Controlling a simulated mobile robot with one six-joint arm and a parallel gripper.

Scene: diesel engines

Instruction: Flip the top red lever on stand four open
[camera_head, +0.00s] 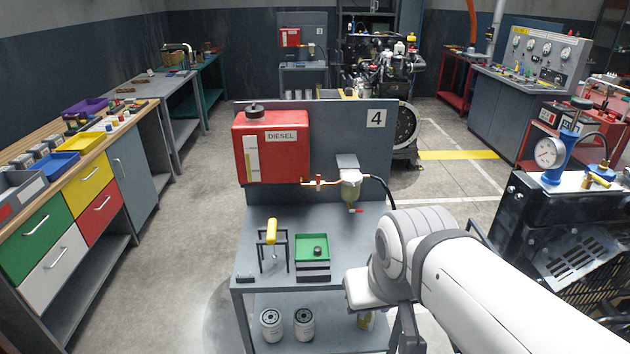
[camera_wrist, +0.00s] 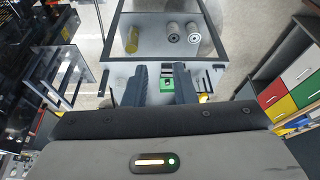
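Stand four (camera_head: 340,120) is a grey panel marked 4 above a grey bench. A red DIESEL tank (camera_head: 262,160) hangs on its left half. A brass fuel line with a small valve (camera_head: 318,181) runs from the tank to a filter bowl (camera_head: 350,188). A small reddish handle seems to sit on this valve; its position is too small to tell. Another red lever (camera_head: 356,210) is under the bowl. My gripper (camera_wrist: 161,72) is open and empty in the wrist view, its fingers apart. In the head view my white arm comes from the lower right, in front of the bench, away from the valve.
On the bench are a green tray (camera_head: 313,245) and a black frame with a yellow-handled tool (camera_head: 271,232). Filter cans (camera_head: 271,324) stand on the lower shelf. A black hose (camera_head: 385,190) curves off the filter's right side. A blue pump with a gauge (camera_head: 550,153) is at right.

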